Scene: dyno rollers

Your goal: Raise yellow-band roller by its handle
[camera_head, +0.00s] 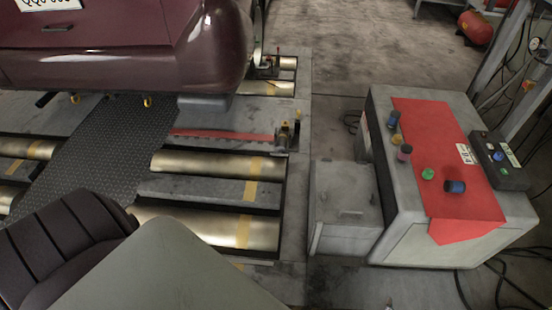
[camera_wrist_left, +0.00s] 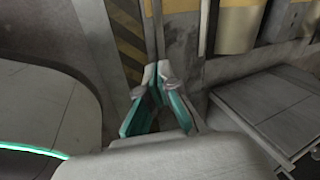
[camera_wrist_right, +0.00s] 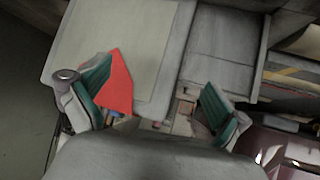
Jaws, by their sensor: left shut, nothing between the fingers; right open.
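Metal rollers with yellow bands lie in the floor frame in the head view: one with a band near its right end (camera_head: 215,165), another in front of it (camera_head: 195,225). A small upright fitting with yellow parts (camera_head: 290,132) stands at the frame's right edge; I cannot tell whether it is a handle. My left gripper (camera_wrist_left: 155,75) is shut and empty in the left wrist view, with a brassy roller surface (camera_wrist_left: 240,25) beyond it. My right gripper (camera_wrist_right: 155,95) is open and empty, with a grey cabinet and box beyond it. Neither gripper shows in the head view.
A grey cabinet (camera_head: 390,225) carries a red cloth (camera_head: 455,150) with several small coloured cylinders. A low grey box (camera_head: 345,190) stands beside it. A maroon car (camera_head: 120,50) stands over the rollers. A dark treadplate (camera_head: 100,150) crosses them. Cables lie at right.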

